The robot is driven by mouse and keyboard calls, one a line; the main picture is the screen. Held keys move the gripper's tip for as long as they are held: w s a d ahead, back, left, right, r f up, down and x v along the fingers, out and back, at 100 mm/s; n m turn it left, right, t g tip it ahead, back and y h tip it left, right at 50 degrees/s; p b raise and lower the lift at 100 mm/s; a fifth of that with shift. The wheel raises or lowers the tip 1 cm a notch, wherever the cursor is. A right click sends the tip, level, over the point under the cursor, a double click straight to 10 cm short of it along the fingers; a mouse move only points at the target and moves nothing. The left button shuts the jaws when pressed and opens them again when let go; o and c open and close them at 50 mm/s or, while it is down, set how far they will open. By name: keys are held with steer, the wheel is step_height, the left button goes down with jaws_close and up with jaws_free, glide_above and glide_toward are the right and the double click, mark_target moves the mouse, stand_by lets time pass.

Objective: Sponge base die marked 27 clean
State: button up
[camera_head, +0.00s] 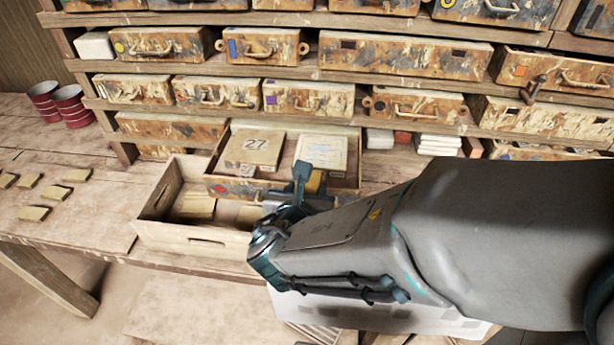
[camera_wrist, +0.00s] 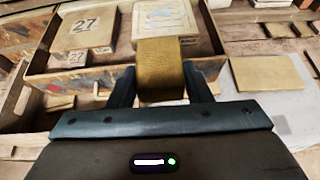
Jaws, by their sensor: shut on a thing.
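The base die marked 27 (camera_head: 255,148) lies in an open drawer, its number facing up; it also shows at the upper left of the wrist view (camera_wrist: 87,28). My gripper (camera_head: 309,182) is shut on a yellow-brown sponge (camera_wrist: 160,66), held between its two fingers. The sponge is in front of a second, paler die (camera_head: 322,152) to the right of the 27 die, and in the wrist view it covers part of that die's front (camera_wrist: 165,18). I cannot tell whether the sponge touches it. The sponge is apart from the 27 die in the picture.
The open drawer (camera_head: 222,187) stands behind a wooden crate (camera_head: 195,240) holding tan tiles (camera_head: 198,206). Shelves of stained drawers (camera_head: 308,100) rise behind. Several loose tiles (camera_head: 33,213) and red cups (camera_head: 72,107) are at the left. The bench (camera_head: 105,215) between tiles and crate is clear.

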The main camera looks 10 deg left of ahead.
steer(key=shift+w+a, duration=0.3)
steer(key=shift+w, duration=0.2)
steer(key=b, duration=0.1)
glide_above(310, 159)
steer(key=s, duration=0.4)
steer(key=shift+s+d+f, duration=0.1)
steer(key=shift+d+f, duration=0.15)
steer(key=shift+f+b, duration=1.1)
steer(key=shift+b, duration=0.15)
steer(key=shift+s+f+b, duration=0.1)
steer(key=shift+f+b, duration=0.3)
steer(key=shift+b, duration=0.2)
steer(key=shift+w, duration=0.8)
steer(key=shift+w, duration=0.1)
steer(key=shift+w+a+b, duration=0.1)
steer(key=shift+w+b, duration=0.3)
steer(key=shift+w, duration=0.4)
